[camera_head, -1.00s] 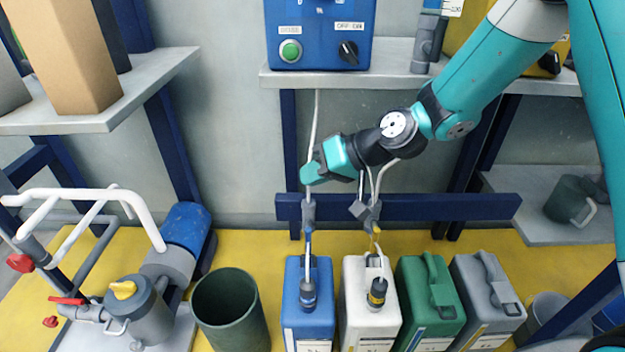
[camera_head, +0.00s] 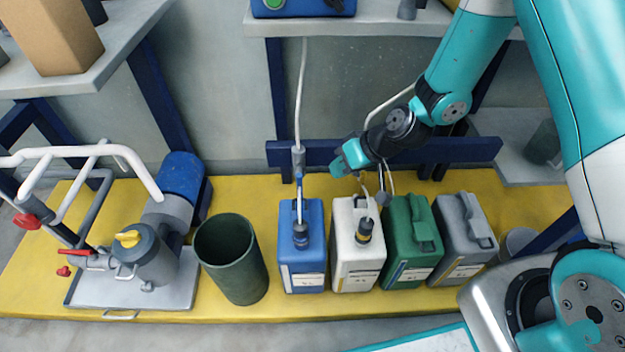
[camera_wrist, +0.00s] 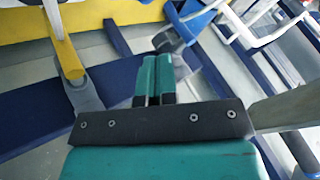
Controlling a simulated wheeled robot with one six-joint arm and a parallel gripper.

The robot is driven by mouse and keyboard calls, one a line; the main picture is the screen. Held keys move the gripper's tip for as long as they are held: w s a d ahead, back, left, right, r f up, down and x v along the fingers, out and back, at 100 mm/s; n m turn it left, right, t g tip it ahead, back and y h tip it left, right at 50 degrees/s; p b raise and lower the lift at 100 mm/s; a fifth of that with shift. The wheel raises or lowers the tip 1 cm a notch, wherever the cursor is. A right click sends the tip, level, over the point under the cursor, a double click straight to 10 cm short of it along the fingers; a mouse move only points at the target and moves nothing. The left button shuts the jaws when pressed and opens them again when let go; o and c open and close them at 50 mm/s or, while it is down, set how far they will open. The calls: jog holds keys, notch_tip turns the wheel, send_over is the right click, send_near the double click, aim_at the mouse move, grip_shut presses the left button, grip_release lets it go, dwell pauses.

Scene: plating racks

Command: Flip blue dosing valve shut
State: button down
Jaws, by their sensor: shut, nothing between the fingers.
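The blue dosing valve (camera_head: 298,158) sits in the pale hose above the blue canister, a grey body on the dark blue rail. Its blue lever (camera_head: 299,180) points down, in line with the hose. My gripper (camera_head: 338,168) is shut and empty, to the right of the valve and apart from it in the head view. In the wrist view the closed teal fingers (camera_wrist: 155,78) show, with a grey fitting and a blue part (camera_wrist: 188,22) beyond the tips. The yellow-levered valve (camera_wrist: 64,48) shows at upper left there; my gripper mostly hides it in the head view.
Blue (camera_head: 302,260), white (camera_head: 358,270), green (camera_head: 405,265) and grey (camera_head: 462,258) canisters stand in a row on the yellow bench. A dark green bin (camera_head: 232,268) stands to their left. The dark blue rail (camera_head: 285,153) runs behind the hoses.

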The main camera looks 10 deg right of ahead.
aim_at(299, 186)
jog(key=shift+f, duration=0.15)
jog(key=b+x, duration=0.3)
jog(key=x, duration=0.6)
jog(key=shift+a+f, duration=0.2)
jog(key=shift+a, duration=0.15)
